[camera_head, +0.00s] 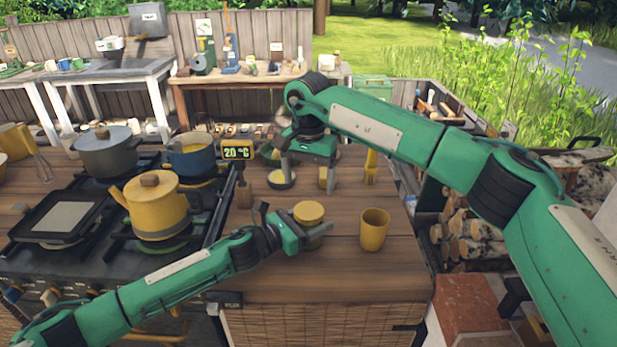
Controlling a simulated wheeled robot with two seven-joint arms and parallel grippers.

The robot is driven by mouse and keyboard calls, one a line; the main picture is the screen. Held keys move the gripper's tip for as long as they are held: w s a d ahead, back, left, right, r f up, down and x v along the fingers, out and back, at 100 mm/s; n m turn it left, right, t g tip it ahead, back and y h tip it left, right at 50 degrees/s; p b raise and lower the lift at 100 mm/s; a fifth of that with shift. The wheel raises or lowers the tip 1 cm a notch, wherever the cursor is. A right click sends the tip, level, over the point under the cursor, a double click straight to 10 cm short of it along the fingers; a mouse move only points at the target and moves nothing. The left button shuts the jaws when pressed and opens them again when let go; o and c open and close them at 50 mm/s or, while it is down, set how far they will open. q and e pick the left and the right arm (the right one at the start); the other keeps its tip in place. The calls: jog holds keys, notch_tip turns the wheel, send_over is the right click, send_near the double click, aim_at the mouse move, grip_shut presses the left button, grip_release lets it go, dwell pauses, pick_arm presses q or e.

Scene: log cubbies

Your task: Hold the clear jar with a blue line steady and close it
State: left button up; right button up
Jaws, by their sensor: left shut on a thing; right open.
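My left gripper (306,238) is low over the wooden counter and shut on a round container with a yellow top (309,211). The gripper hides most of the container's side, and I see no clear wall or blue line on it. My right gripper (309,178) is open, pointing down over the counter behind the held container. A small round dark-rimmed piece with a pale middle (281,179) lies by its left finger; I cannot tell if it is a lid. A small yellow item (323,177) shows by its right finger, partly hidden.
A yellow cup (374,230) stands right of the held container. A stove with a yellow kettle (155,205), a grey pot (105,152) and a blue pot (190,156) is on the left. A temperature display (237,153) stands nearby. The front counter (330,278) is clear.

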aim_at(308, 210)
jog(key=shift+f, duration=4)
jog(key=c, duration=1)
